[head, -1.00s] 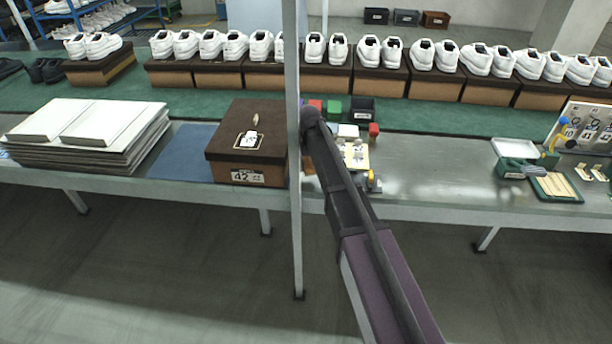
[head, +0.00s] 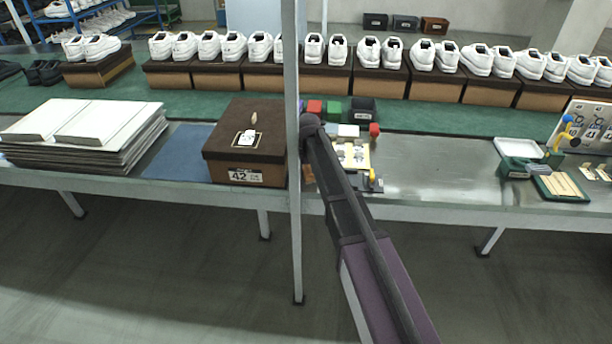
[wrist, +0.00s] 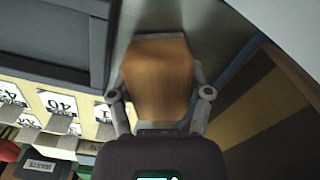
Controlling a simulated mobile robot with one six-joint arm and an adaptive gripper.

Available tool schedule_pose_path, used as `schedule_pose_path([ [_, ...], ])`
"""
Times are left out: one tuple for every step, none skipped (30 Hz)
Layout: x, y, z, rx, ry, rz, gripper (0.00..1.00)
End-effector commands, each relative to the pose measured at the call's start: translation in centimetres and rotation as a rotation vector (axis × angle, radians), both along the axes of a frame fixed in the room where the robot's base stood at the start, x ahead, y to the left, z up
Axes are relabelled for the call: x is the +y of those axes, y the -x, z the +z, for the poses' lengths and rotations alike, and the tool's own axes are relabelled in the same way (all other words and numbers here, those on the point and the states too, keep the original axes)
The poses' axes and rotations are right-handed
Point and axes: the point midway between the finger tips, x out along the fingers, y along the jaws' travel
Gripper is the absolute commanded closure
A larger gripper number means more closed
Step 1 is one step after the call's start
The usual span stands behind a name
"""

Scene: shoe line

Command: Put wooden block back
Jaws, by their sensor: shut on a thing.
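The wooden block (wrist: 158,80) is orange-brown and fills the centre of the wrist view. My gripper (wrist: 160,88) is shut on it, with one finger on each side. Metal table surface shows beyond the block; I cannot tell whether the block touches it. In the head view my arm and a grey post hide my gripper and most or all of the block. The brown shoe box (head: 245,142) labelled 42 stands just left of the post, and a brown box side (wrist: 265,120) shows at the right of the wrist view.
A dark grey container (wrist: 55,40) and several numbered cards (wrist: 60,103) lie left of the block in the wrist view. Small coloured bins (head: 333,107) stand behind my arm. Stacked boards (head: 85,150) lie at the left. Bare metal table (head: 435,175) is free right of my arm.

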Motion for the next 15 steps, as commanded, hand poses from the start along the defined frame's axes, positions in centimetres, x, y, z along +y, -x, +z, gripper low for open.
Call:
schedule_pose_path([
  [0.02, 0.01, 0.05, 0.000, 0.000, 0.000, 0.74],
  [0.02, 0.01, 0.06, 0.000, 0.000, 0.000, 0.74],
  [0.03, 0.01, 0.06, 0.000, 0.000, 0.000, 0.74],
  [0.03, 0.01, 0.06, 0.000, 0.000, 0.000, 0.74],
  [0.03, 0.00, 0.06, 0.000, 0.000, 0.000, 0.74],
  [0.04, 0.00, 0.02, 0.000, 0.000, 0.000, 0.74],
  [0.04, 0.01, -0.04, 0.000, 0.000, 0.001, 0.74],
  [0.05, 0.02, -0.12, 0.000, 0.000, 0.001, 0.74],
  [0.05, 0.01, -0.24, 0.000, 0.000, 0.001, 0.74],
  [0.06, 0.02, -0.32, 0.000, 0.000, 0.001, 0.74],
  [0.06, 0.02, -0.39, 0.000, 0.000, 0.001, 0.74],
  [0.07, 0.02, -0.25, 0.000, 0.000, 0.001, 0.24],
  [0.07, 0.02, -0.23, 0.000, 0.000, 0.001, 0.21],
  [0.08, 0.02, -0.23, 0.000, 0.000, 0.001, 0.21],
  [0.08, 0.02, -0.23, 0.000, 0.000, 0.001, 0.21],
])
